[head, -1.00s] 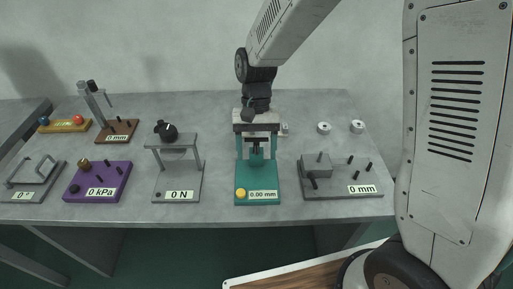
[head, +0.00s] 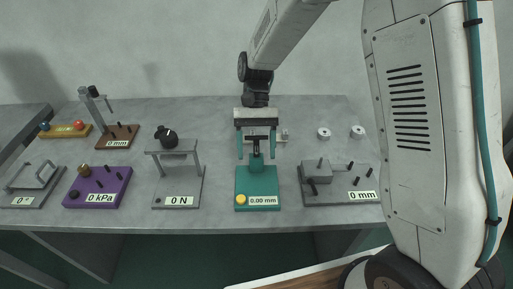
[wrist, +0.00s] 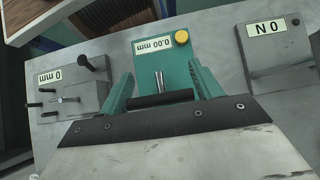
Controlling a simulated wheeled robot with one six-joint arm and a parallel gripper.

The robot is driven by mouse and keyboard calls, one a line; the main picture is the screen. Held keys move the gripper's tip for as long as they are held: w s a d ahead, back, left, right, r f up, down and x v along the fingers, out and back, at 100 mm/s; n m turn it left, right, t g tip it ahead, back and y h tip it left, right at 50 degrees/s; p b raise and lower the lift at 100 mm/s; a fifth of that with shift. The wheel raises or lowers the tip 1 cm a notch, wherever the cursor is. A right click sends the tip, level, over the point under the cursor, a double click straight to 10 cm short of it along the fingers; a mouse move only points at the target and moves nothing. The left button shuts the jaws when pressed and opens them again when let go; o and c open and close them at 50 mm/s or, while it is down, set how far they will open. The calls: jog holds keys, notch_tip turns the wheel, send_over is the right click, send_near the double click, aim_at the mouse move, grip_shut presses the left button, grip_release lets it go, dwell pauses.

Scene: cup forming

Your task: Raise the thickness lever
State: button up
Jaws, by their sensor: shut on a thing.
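The thickness gauge is a teal device (head: 258,186) at the middle of the table, with a yellow button and a display that seems to read 0.00 mm. It also shows in the wrist view (wrist: 152,62), with its display upside down. The thickness lever appears as a dark crossbar (wrist: 160,99) in the wrist view, in front of a small metal post. My gripper (head: 257,150) is over the back of the gauge, pointing down. Its two teal fingers are at the ends of the crossbar, shut on it. The lever's pivot is hidden.
A grey force stand (head: 178,188) reading 0 N is left of the gauge, and a grey block with pegs (head: 340,186) reading 0 mm is right. A purple base (head: 98,188) stands farther left. Two white discs (head: 323,133) lie behind on the right.

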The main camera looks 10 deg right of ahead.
jog(key=o, duration=1.4)
jog(key=shift+w+r, duration=0.1)
jog(key=v, duration=0.7)
jog(key=shift+w+r, duration=0.2)
jog(key=shift+r, duration=0.05)
